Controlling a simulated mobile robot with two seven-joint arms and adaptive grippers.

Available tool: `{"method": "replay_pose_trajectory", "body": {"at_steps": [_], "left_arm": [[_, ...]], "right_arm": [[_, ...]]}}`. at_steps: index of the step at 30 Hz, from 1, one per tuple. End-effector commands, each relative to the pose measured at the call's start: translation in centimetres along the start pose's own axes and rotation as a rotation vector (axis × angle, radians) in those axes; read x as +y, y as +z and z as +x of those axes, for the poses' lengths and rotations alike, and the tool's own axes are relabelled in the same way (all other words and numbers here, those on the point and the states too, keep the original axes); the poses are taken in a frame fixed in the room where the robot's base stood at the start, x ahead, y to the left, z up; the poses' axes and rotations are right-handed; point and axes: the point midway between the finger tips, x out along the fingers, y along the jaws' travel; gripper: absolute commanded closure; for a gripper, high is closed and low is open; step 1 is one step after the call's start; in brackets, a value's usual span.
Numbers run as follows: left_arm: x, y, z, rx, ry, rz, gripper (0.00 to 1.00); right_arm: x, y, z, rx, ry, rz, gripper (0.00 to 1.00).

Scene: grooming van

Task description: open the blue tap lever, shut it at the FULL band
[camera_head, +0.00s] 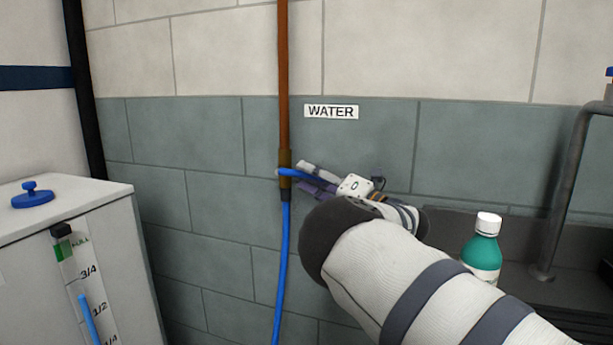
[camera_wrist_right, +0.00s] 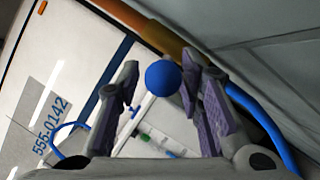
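The blue tap lever (camera_head: 292,173) sits on the copper pipe below the WATER sign and points out to the right, across the pipe. In the right wrist view its round blue knob (camera_wrist_right: 163,77) is between the fingertips. My right gripper (camera_head: 314,178) is at the lever, its fingers spread on either side of the knob, with a small gap at the left finger; contact at the right finger is unclear. The white tank's level gauge (camera_head: 94,300) shows a blue column ending between 1/2 and 3/4, below the green FULL band (camera_head: 80,241). My left gripper is not in view.
A blue hose (camera_head: 282,270) hangs down from the tap. The white tank (camera_head: 130,260) with a blue cap (camera_head: 33,195) stands at left. A teal bottle (camera_head: 482,249) and a grey bent pipe (camera_head: 562,190) stand to the right, beside my right arm.

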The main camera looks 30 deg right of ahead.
Motion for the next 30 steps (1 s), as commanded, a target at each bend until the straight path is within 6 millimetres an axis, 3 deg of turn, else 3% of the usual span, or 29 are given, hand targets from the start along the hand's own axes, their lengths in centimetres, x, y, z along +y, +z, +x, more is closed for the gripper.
{"method": "replay_pose_trajectory", "body": {"at_steps": [4, 11, 12, 16, 17, 30], "left_arm": [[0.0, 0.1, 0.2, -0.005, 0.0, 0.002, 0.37], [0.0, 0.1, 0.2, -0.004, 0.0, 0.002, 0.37], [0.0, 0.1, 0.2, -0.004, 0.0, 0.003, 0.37], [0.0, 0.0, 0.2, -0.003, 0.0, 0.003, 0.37], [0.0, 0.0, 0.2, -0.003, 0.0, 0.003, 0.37], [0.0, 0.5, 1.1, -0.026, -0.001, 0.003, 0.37]], "right_arm": [[-0.1, -0.1, 1.6, 0.0, -0.001, 0.001, 0.66], [-0.1, 0.0, 1.8, -0.003, -0.002, 0.001, 0.66], [-0.1, 0.0, 1.8, -0.003, -0.001, 0.001, 0.68], [-0.1, 0.0, 1.8, -0.003, -0.002, 0.001, 0.98], [-0.1, 0.0, 1.8, -0.003, -0.001, 0.001, 1.0], [-0.8, 0.8, 2.7, 0.022, -0.036, -0.012, 1.0]]}}
